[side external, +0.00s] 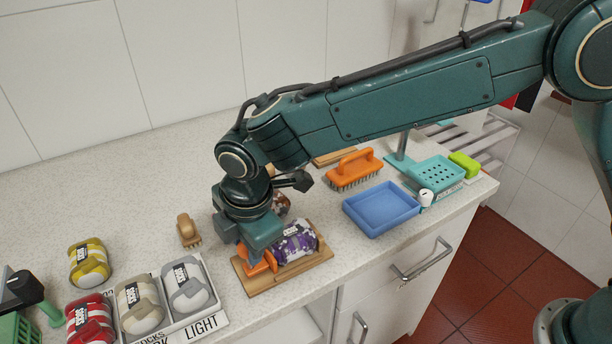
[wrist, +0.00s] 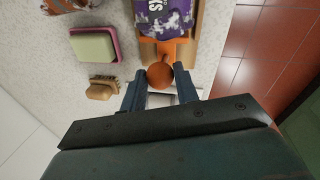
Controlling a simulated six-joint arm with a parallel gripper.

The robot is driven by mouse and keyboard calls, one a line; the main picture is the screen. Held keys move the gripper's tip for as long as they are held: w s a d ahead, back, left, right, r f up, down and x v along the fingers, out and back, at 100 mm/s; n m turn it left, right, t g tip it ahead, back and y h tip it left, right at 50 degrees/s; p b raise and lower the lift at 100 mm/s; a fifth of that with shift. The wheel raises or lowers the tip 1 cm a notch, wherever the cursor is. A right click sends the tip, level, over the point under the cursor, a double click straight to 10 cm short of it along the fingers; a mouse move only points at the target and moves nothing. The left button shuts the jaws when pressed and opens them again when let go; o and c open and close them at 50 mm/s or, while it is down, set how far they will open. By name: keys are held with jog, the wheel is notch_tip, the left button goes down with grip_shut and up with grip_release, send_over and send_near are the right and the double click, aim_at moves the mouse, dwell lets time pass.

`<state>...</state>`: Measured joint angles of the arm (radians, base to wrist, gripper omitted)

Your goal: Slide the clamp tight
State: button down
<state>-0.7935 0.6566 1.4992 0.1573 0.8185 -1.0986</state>
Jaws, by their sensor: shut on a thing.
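A wooden board (side external: 318,260) lies on the counter near its front edge. A purple, white and dark patterned sock bundle (side external: 297,244) lies on it and also shows at the top of the wrist view (wrist: 165,16). The orange clamp (side external: 264,264) is on the board at the left end of the bundle. In the wrist view its round orange knob (wrist: 160,75) sits between my fingers. My gripper (wrist: 160,88) is shut on this knob, pointing down. The clamp's face is right up by the bundle; I cannot tell whether they touch.
A small brush (side external: 187,231) lies behind the board. A blue tray (side external: 380,225) and an orange scrubbing brush (side external: 353,168) stand to the right. Boxed sock bundles (side external: 187,288) are at the front left. A pink dish (wrist: 118,46) holds pale soap. The counter edge is close.

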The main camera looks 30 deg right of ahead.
jog(key=shift+d, duration=0.25)
jog(key=c, duration=1.1)
grip_release()
jog(key=shift+o, duration=0.2)
jog(key=shift+r, duration=0.1)
notch_tip(320, 180, up, 13)
jog(key=s, duration=0.2)
jog(key=shift+s+d+r, duration=0.2)
jog(key=shift+s+d, duration=0.05)
jog(key=shift+s, duration=0.05)
